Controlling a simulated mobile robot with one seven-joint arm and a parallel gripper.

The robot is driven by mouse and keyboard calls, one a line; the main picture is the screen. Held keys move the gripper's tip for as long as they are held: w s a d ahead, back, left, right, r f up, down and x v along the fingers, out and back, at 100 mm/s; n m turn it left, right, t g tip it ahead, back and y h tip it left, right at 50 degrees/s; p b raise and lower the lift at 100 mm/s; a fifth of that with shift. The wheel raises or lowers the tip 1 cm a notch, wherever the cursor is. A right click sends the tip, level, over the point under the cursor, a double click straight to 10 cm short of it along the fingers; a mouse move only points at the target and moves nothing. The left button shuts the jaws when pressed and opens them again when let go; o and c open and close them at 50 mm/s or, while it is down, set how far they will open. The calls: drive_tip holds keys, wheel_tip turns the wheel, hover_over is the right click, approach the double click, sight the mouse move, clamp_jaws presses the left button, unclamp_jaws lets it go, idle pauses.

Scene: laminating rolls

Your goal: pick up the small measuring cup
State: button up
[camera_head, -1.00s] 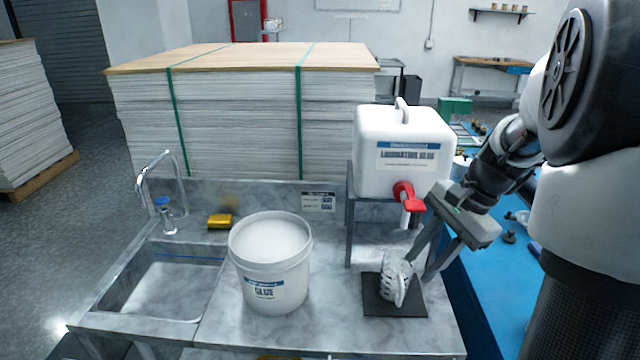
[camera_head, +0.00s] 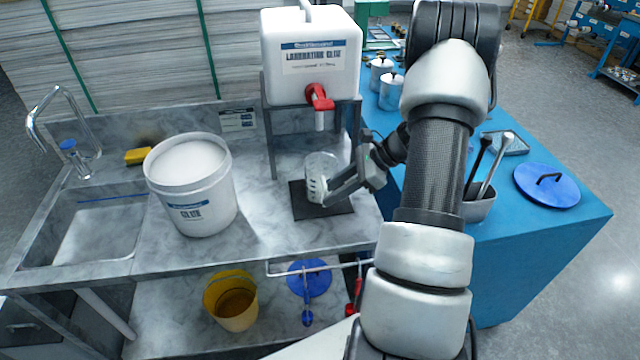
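The small measuring cup (camera_head: 320,172) is clear with markings on its side. It stands at a dark square mat (camera_head: 303,211) under the red tap of the white glue container; whether its base touches the mat is hard to see. My gripper (camera_head: 335,184) comes in from the right, with one finger across the cup's lower front right side. The other finger is hidden or merges with the cup, so I cannot tell whether the gripper is shut on it.
The laminating glue container (camera_head: 312,75) stands on a metal frame, its red tap (camera_head: 319,97) just above the cup. A white glue bucket (camera_head: 191,186) is to the left, beside the sink (camera_head: 105,225). A blue table (camera_head: 560,225) with pots lies right.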

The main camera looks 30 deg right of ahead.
drive_tip(key=shift+x, duration=3.6)
drive_tip(key=shift+s+d, duration=0.1)
drive_tip(key=shift+s, duration=0.05)
clamp_jaws()
